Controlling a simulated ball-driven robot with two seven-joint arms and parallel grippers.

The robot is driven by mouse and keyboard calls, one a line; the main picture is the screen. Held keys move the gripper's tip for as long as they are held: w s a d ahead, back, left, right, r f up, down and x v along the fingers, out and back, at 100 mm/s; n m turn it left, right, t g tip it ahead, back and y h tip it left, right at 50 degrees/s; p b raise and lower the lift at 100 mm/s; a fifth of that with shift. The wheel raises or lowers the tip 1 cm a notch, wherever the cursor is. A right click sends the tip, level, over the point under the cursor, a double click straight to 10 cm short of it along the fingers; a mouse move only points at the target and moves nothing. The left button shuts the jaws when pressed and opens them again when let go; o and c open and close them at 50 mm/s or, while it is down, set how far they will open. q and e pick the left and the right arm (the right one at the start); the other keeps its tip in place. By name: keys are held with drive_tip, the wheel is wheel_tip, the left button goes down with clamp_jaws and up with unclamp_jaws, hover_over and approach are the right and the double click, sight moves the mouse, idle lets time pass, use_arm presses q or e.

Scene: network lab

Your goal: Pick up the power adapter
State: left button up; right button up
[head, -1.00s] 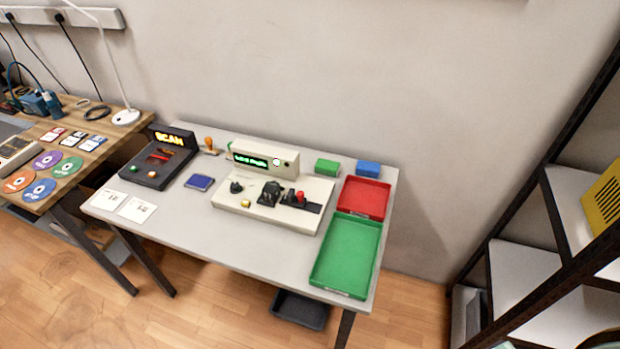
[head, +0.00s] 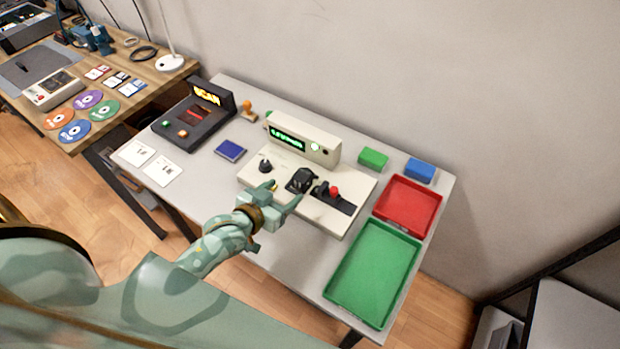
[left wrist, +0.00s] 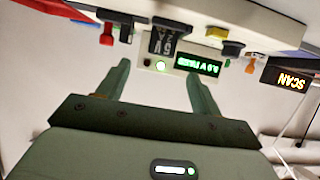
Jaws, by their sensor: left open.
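The black power adapter (head: 302,179) sits on the front deck of the cream test unit (head: 335,214), whose green display is lit. In the left wrist view the adapter (left wrist: 166,42) shows upside down with pale markings, beyond the fingers. My left gripper (head: 285,192) is open and empty, just in front of the adapter at the unit's near edge. In the left wrist view its fingers (left wrist: 158,70) are spread, with the adapter roughly in line with the gap. I cannot tell the exact distance. My right gripper is not in view.
A black knob (head: 265,166) and a red-topped lever (head: 334,191) flank the adapter. Red (head: 434,214) and green (head: 408,262) trays lie right. A scanner (head: 170,126), blue pad (head: 230,150) and white cards (head: 163,171) lie left. Green (head: 373,158) and blue (head: 420,171) blocks stand behind.

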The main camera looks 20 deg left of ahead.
sight(298, 181)
use_arm(q)
drive_tip(key=b+x, duration=0.1)
drive_tip(key=x, duration=0.4)
drive_tip(key=shift+w+f, duration=0.25)
drive_tip(key=b+x, duration=0.2)
drive_tip(key=x, duration=0.3)
drive_tip(key=shift+w+f, duration=0.1)
drive_tip(key=c, duration=1.2)
